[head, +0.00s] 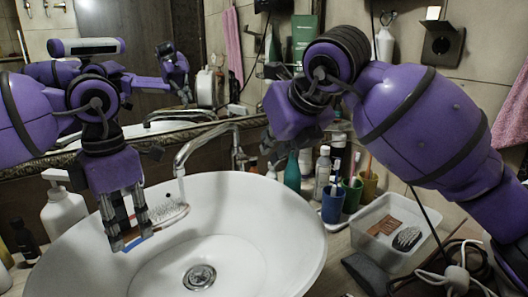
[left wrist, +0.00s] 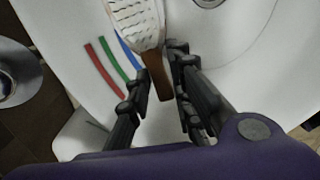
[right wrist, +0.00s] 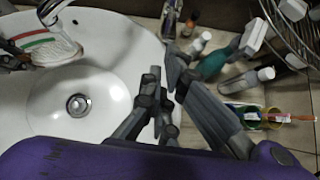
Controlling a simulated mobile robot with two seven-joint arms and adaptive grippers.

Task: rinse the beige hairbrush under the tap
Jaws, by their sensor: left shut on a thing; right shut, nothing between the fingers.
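The beige hairbrush (head: 168,217) is over the left part of the white basin (head: 285,235), its bristled head pointing right. My left gripper (head: 128,238) is shut on its brown handle, which shows between the fingers in the left wrist view (left wrist: 157,84). The chrome tap (head: 182,158) arches in from behind, its spout end just above the brush head. I see no stream of water. In the right wrist view the brush (right wrist: 62,46) is at the upper left.
Red, green and blue stripes (left wrist: 108,62) show beside the brush. A soap dispenser (head: 64,212) stands left of the basin. Bottles, cups (head: 333,203) with toothbrushes and a clear tray (head: 378,222) crowd the right counter. A mirror is behind. The basin's middle, around the drain (head: 199,277), is clear.

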